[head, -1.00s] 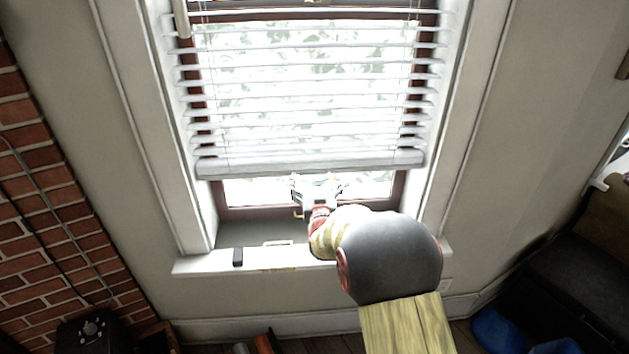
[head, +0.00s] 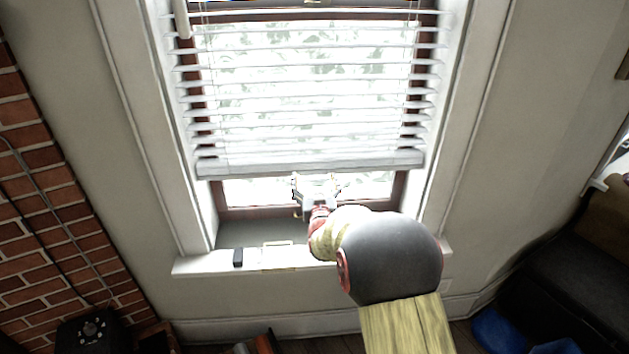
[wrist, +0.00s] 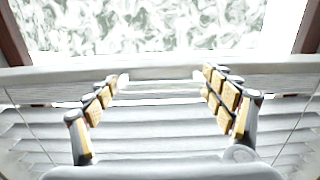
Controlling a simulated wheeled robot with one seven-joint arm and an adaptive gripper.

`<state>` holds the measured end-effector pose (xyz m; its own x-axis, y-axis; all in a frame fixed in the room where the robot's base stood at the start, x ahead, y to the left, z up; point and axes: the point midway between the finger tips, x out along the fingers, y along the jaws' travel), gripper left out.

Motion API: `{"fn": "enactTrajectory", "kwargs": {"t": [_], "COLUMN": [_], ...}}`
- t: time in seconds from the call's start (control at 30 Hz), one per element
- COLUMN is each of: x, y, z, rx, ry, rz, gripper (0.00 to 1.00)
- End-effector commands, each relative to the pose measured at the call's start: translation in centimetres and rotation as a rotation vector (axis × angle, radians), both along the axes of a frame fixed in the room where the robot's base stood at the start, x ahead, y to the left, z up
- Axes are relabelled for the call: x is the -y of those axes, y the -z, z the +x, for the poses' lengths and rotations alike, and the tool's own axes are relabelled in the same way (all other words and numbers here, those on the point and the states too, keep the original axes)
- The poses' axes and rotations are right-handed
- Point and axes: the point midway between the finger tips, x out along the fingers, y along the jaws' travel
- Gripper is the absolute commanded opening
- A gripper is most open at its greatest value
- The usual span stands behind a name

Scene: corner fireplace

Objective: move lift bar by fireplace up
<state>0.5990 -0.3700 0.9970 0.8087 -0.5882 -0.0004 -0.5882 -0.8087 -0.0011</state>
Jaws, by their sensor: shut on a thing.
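The lift bar (head: 260,166) is the thick white bottom rail of the window blind. It hangs level above the sill, with a strip of bare window showing below it. In the wrist view the lift bar (wrist: 45,78) runs across the picture between my fingers, with slats on its lower side and glass on its upper side. My gripper (head: 318,182) is at the bar's lower edge, right of its middle. Its two padded fingers, seen in the wrist view (wrist: 160,80), stand apart and are shut on the bar. The exact contact is hard to make out.
White slats (head: 300,85) hang above the bar inside the window frame. A small dark object (head: 238,257) lies on the white sill (head: 205,265). A brick wall (head: 45,200) stands at the left, and a dark seat (head: 550,270) at the lower right.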

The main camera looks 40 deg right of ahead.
Motion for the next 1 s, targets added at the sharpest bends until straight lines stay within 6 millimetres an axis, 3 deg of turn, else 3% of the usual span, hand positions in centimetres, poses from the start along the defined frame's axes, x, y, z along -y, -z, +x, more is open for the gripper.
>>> {"fn": "enactTrajectory", "kwargs": {"t": [0.17,0.37,1.0], "x": [0.0,0.0,0.0], "y": [-1.7,-6.6,-29.5], "z": [0.0,0.1,0.0], "rx": [0.001,0.004,0.01], "ry": [-0.001,-0.001,0.0], "rz": [-0.006,-0.008,-0.007], "gripper": [0.36,0.36,0.36]}}
